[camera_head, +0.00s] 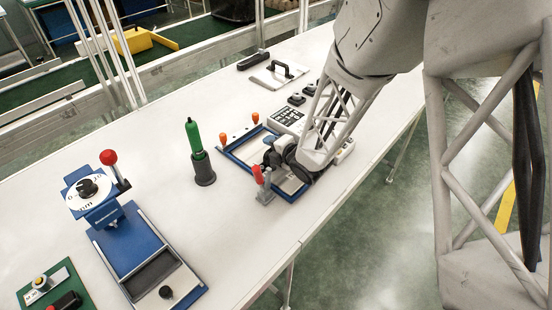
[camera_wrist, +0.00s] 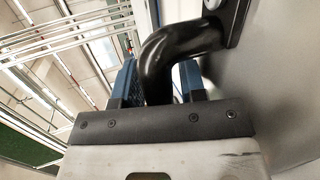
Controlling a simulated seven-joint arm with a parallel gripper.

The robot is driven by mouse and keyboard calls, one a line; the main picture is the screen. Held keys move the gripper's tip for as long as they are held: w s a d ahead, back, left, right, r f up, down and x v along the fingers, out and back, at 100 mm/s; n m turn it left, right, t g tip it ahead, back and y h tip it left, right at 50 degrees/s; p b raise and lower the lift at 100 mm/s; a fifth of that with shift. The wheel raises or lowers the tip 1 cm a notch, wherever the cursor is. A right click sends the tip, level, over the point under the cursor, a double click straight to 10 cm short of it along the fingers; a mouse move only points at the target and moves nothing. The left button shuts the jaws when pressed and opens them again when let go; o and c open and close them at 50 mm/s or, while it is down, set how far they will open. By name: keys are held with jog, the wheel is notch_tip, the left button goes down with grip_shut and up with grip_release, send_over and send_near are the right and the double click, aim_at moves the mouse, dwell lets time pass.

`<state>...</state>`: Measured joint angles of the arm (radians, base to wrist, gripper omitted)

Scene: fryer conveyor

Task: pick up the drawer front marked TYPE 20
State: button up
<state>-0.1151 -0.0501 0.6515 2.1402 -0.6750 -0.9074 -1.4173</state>
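In the wrist view a thick black curved handle (camera_wrist: 165,55) fixed to a grey plate (camera_wrist: 265,95) fills the upper right. The blue fingers of my gripper (camera_wrist: 160,85) stand on either side of the handle. A pale gap shows beside the right finger, and whether both fingers press on the handle is not clear. In the head view my gripper (camera_head: 272,150) is low over a blue-edged frame (camera_head: 238,158) on the table. The arm hides much of this spot. A flat grey plate with a black handle (camera_head: 283,72) lies farther back. No TYPE 20 mark is legible.
Orange knobs (camera_head: 255,117) and a red-tipped clamp (camera_head: 262,185) stand at the frame. A green-handled tool in a dark holder (camera_head: 204,170) is to the left. A blue fixture with a red-knobbed lever (camera_head: 128,240) is at front left. The table between them is clear.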

dwell(0.3)
grip_shut()
jog(key=shift+r, duration=0.1)
notch_tip(320, 180, up, 18)
dwell(1.1)
dwell(0.5)
